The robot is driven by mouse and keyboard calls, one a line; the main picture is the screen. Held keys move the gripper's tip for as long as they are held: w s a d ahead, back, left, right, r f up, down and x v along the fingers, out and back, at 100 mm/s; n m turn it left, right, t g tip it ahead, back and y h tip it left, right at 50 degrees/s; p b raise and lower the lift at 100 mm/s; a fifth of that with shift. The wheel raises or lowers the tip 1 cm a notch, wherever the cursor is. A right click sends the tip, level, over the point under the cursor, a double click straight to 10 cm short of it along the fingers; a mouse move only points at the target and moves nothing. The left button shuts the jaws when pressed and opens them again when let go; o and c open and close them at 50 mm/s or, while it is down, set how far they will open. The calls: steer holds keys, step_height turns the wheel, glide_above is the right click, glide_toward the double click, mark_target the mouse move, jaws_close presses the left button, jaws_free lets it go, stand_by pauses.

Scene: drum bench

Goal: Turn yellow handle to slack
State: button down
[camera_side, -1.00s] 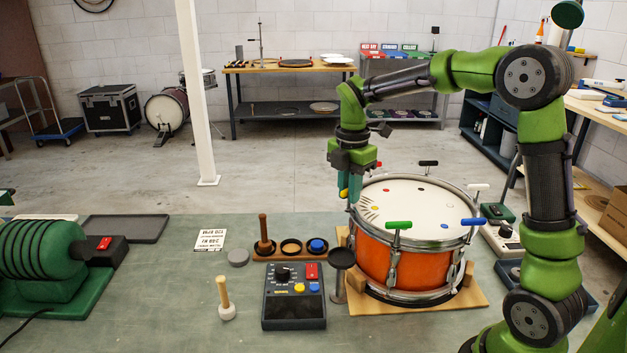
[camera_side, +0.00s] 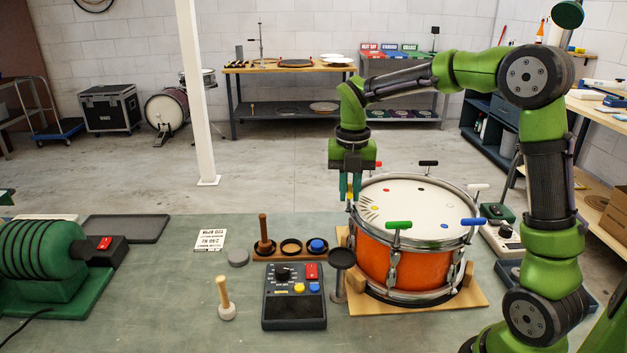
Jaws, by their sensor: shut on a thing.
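The orange snare drum (camera_side: 402,263) stands on a wooden base with a white head facing up. My gripper (camera_side: 350,188) points down at the drum's far-left rim, its two teal fingers side by side. It is shut on the yellow handle (camera_side: 349,191), of which only a thin strip shows between the fingers. The rest of that handle and its rod are hidden by the fingers.
Green (camera_side: 399,225), blue (camera_side: 473,222), white (camera_side: 477,187) and black (camera_side: 428,163) handles stand around the rim. A dark round stand (camera_side: 341,259) and a control box (camera_side: 294,297) are left of the drum.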

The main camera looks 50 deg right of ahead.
mark_target(350, 187)
steer(key=shift+r, duration=0.1)
stand_by(0.3)
steer(key=c, duration=1.2)
jaws_free()
steer(key=shift+o, duration=0.2)
step_height(350, 187, up, 17)
